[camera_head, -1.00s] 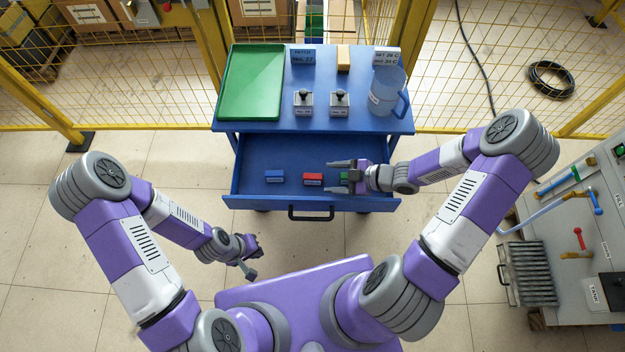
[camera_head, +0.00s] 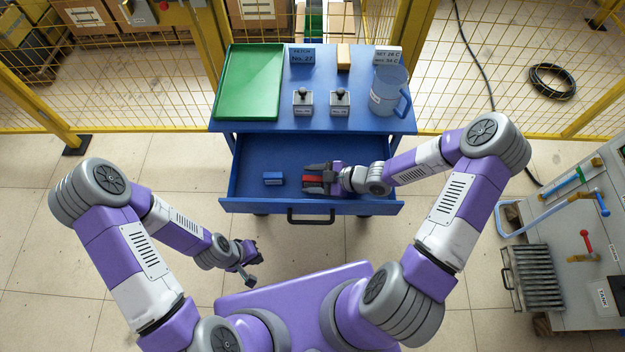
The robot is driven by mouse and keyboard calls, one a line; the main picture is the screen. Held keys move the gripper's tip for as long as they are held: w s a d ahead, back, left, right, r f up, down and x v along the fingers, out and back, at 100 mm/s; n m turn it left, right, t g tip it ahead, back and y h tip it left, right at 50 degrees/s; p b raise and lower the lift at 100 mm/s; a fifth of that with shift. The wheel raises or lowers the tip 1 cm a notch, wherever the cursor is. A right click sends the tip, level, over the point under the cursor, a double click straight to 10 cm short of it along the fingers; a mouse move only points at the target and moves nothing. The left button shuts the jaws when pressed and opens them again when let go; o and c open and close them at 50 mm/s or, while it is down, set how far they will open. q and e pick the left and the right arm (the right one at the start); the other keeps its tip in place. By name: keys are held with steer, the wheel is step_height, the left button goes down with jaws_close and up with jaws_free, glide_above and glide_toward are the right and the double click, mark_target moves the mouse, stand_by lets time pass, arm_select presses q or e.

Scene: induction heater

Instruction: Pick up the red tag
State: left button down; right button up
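The red tag (camera_head: 314,180) is in the open blue drawer (camera_head: 247,160), near the drawer's front. My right gripper (camera_head: 315,180) reaches in from the right with one finger on each side of the red tag. The fingers lie close against its long sides and look shut on it. I cannot tell whether the tag still touches the drawer floor. My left gripper (camera_head: 248,264) hangs empty in front of the cart, left of the drawer; its finger opening is not clear.
A blue tag (camera_head: 273,178) lies in the drawer left of my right gripper. Above the drawer, the cart top holds a green tray (camera_head: 249,82), two small knobbed blocks (camera_head: 303,103), a wooden block (camera_head: 343,57) and a blue jug (camera_head: 387,92). The drawer's left part is clear.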

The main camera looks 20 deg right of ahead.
jaws_close()
